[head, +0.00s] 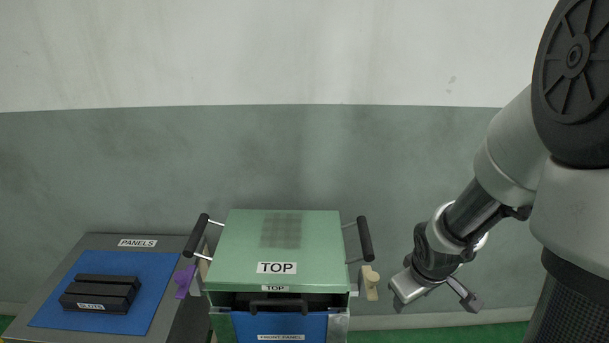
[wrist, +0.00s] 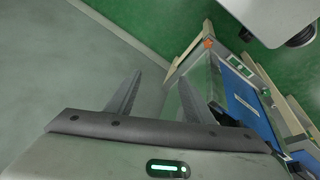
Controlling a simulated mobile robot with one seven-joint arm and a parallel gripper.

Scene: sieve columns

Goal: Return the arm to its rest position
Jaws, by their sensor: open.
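My gripper (head: 437,302) hangs to the right of the green sieve column (head: 240,232) in the head view, clear of it. Its two fingers are spread apart with nothing between them. In the wrist view the two fingers of my gripper (wrist: 155,98) point up over the grey wall and floor, open and empty. The column's top is labelled TOP and has a black handle on each side. Below it is a blue front panel (head: 275,326) with a black handle above its label. The column's side and blue panel (wrist: 240,97) also show at the right in the wrist view.
A dark table (head: 185,252) labelled PANELS stands at the left with a blue mat (head: 60,311). A black slotted block (head: 100,292) lies on the mat. A purple tab (head: 184,281) and a beige tab (head: 370,282) flank the column. A grey wall stands behind.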

